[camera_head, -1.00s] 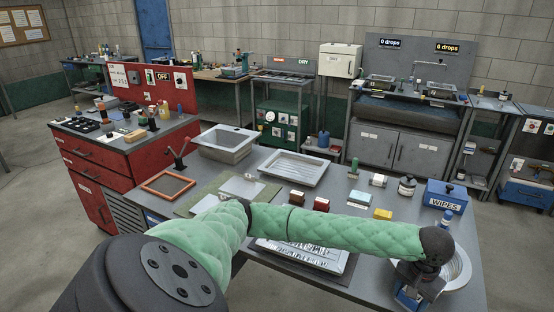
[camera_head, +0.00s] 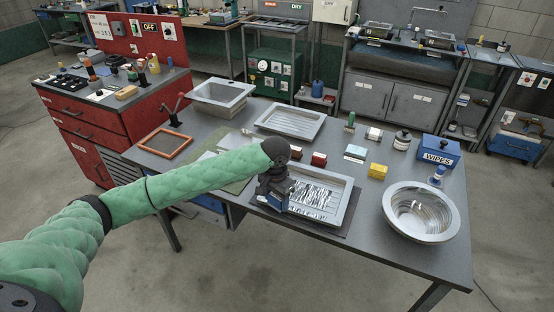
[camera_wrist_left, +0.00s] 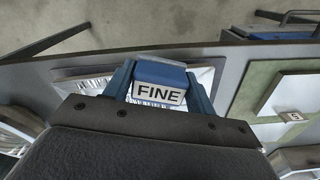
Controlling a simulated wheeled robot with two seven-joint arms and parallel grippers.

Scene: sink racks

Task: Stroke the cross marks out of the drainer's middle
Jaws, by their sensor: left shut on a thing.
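My left gripper (camera_head: 272,198) is shut on a blue-and-white block marked FINE, which shows clearly between the fingers in the left wrist view (camera_wrist_left: 160,92). The gripper is at the left part of the near drainer tray (camera_head: 345,200), on the front of the table. This pale tray has a floor covered in dark and light streaks; single cross marks cannot be made out. The gripper and block hide its left side. I cannot tell whether the block touches the floor. A second ribbed tray (camera_head: 290,122) stands farther back. My right gripper is not in view.
A metal bowl (camera_head: 421,212) stands right of the near tray. Small blocks, including a yellow one (camera_head: 377,171), and a blue WIPES box (camera_head: 438,150) stand behind. A grey basin (camera_head: 222,95) and an orange frame (camera_head: 165,143) are at the left.

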